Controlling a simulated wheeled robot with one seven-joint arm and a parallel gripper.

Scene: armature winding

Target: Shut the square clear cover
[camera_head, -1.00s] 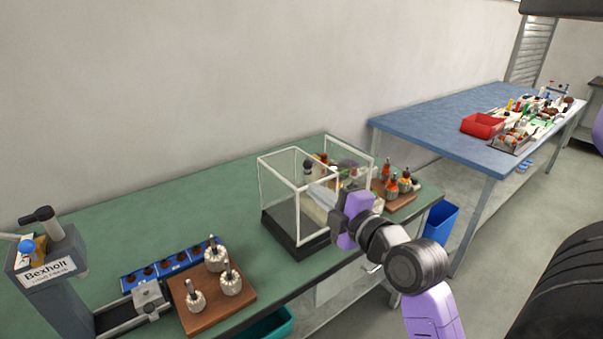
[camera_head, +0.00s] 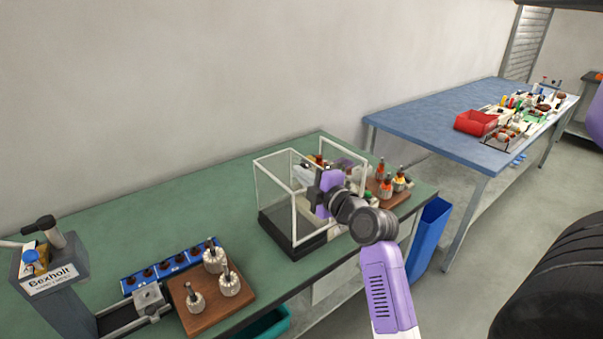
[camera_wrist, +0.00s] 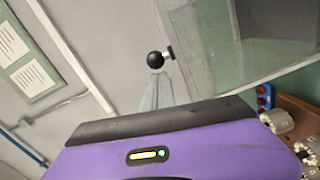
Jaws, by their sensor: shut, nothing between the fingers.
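The clear cover is a white-framed see-through box on a black base (camera_head: 292,238), standing on the green bench. A clear white-framed panel (camera_head: 345,152) stands out from its back right, apparently swung open. My gripper (camera_head: 318,188) is at the box's right side, in front of this panel, and hides part of it. In the wrist view my gripper's grey fingers (camera_wrist: 156,88) are together and empty. Their tips are just below a black ball knob (camera_wrist: 156,59) beside a clear pane (camera_wrist: 255,45). I cannot tell whether they touch the knob.
A wooden board (camera_head: 208,300) with several armatures lies left of the box, beside a blue rack (camera_head: 170,266) and a Bexholt press (camera_head: 50,275). Another board (camera_head: 397,197) with orange-wound armatures is right of it. A blue bin (camera_head: 430,238) stands beyond the bench end.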

